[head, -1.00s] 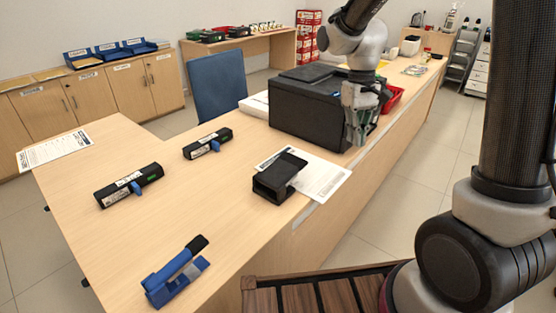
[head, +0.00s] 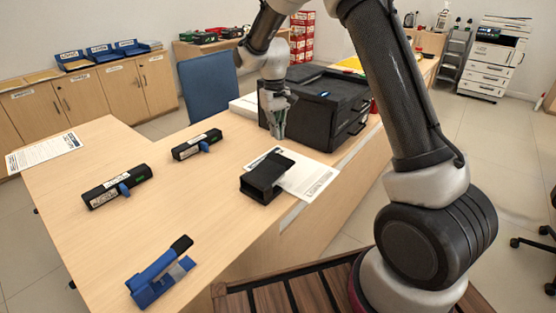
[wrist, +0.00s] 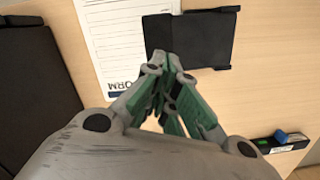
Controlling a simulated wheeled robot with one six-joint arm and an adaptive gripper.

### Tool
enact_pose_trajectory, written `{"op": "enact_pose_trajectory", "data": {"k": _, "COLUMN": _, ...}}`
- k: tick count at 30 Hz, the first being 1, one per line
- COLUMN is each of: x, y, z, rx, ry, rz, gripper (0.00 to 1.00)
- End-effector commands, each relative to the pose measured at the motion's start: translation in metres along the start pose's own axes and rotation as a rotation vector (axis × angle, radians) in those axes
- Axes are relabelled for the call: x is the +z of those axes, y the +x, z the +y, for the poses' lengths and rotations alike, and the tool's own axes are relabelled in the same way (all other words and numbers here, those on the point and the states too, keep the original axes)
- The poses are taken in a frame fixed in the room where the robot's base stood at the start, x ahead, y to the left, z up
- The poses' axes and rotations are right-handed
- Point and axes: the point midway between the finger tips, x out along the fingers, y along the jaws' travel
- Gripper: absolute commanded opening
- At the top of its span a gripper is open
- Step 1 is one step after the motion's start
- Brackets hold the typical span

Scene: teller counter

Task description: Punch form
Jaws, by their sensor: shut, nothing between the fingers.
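The form, a white printed sheet (head: 312,180), lies on the counter near its front edge. It also shows in the wrist view (wrist: 122,40), with its heading upside down. A black open-sided block (head: 262,182), possibly the punch, stands on the counter and covers part of the sheet; in the wrist view it is a dark flat shape (wrist: 188,42). A blue tool with a black handle (head: 160,275) lies at the counter's near left. My gripper (head: 277,136) is shut and empty, above the counter behind the black block. Its green-sided fingers (wrist: 162,62) point toward the sheet and block.
A large black machine (head: 325,108) stands close behind and right of my gripper. Two black labelled devices with blue levers (head: 117,187) (head: 197,145) stand at left. Another sheet (head: 45,153) lies at the far left. Bare counter lies between these things.

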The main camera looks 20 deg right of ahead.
Motion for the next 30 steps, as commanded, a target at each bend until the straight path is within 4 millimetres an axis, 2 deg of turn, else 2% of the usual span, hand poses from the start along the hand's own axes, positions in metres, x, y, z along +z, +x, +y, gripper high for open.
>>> {"op": "enact_pose_trajectory", "data": {"k": 5, "x": 0.001, "y": 0.007, "z": 0.0, "rx": 0.0, "ry": 0.0, "rz": -0.003, "gripper": 0.0}}
{"op": "enact_pose_trajectory", "data": {"k": 18, "x": 0.001, "y": 0.058, "z": 0.0, "rx": 0.0, "ry": 0.0, "rz": -0.003, "gripper": 0.0}}
{"op": "enact_pose_trajectory", "data": {"k": 24, "x": 0.001, "y": 0.069, "z": 0.0, "rx": 0.0, "ry": 0.0, "rz": -0.001, "gripper": 0.0}}
{"op": "enact_pose_trajectory", "data": {"k": 30, "x": 0.0, "y": 0.07, "z": 0.0, "rx": 0.0, "ry": 0.0, "rz": -0.001, "gripper": 0.0}}
